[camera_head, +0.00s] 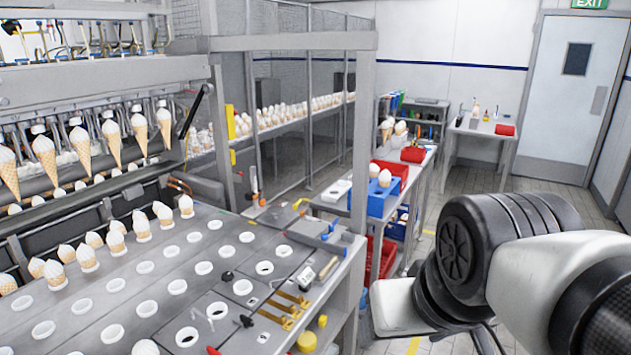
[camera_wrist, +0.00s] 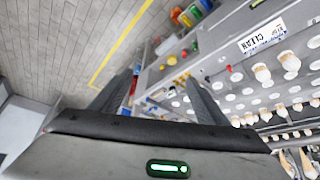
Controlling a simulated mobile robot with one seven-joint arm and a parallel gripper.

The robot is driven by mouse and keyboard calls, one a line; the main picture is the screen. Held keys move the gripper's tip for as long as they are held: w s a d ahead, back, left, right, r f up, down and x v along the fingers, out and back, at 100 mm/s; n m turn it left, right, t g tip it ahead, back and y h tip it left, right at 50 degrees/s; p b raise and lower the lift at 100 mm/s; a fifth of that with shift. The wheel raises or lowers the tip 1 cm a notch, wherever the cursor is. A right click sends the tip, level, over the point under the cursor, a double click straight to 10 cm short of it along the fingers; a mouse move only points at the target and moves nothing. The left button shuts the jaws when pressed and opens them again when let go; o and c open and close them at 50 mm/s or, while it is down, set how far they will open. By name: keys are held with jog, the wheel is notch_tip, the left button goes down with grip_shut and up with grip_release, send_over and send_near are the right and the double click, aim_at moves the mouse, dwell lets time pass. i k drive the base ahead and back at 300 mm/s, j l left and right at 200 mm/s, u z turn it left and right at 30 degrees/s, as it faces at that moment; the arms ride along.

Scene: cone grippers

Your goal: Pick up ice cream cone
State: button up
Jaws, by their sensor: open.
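Several ice cream cones with white tops stand in the holes of the grey plate (camera_head: 235,285) at lower left, among them one cone (camera_head: 86,258) near the left and one (camera_head: 186,206) farther back. Other cones (camera_head: 77,145) hang in a row in the machine. One cone top (camera_head: 145,347) shows at the bottom edge. In the wrist view, cones (camera_wrist: 262,74) lie to the right of my gripper (camera_wrist: 160,77). My gripper is open, with nothing seen between its two dark fingers, and is apart from the cones. Its fingers are not clear in the head view.
A metal frame post (camera_head: 360,140) stands between the plate and the aisle. A blue bin (camera_head: 382,200) with cones and a red bin (camera_head: 390,172) sit on a side bench. Small tools and yellow knobs (camera_head: 307,341) line the plate's right edge. The tiled floor (camera_head: 540,180) is free at the back right.

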aim_at(385, 176)
jog(key=j+z, duration=0.1)
jog(key=z, duration=0.15)
jog(key=i+j+z, duration=0.1)
jog(key=z, duration=0.2)
jog(key=i+l+z, duration=0.3)
jog(key=i, duration=0.3)
jog(key=i+z, duration=0.35)
jog(key=i, duration=0.2)
jog(key=i+u, duration=0.25)
jog(key=i, duration=0.2)
jog(key=i+l+u, duration=0.25)
jog(key=i, duration=0.2)
jog(key=i+l+u, duration=0.2)
jog(key=i, duration=0.25)
jog(key=i+l+u, duration=0.25)
jog(key=u, duration=0.15)
jog(key=i+l+u, duration=0.6)
jog(key=l+u, duration=0.2)
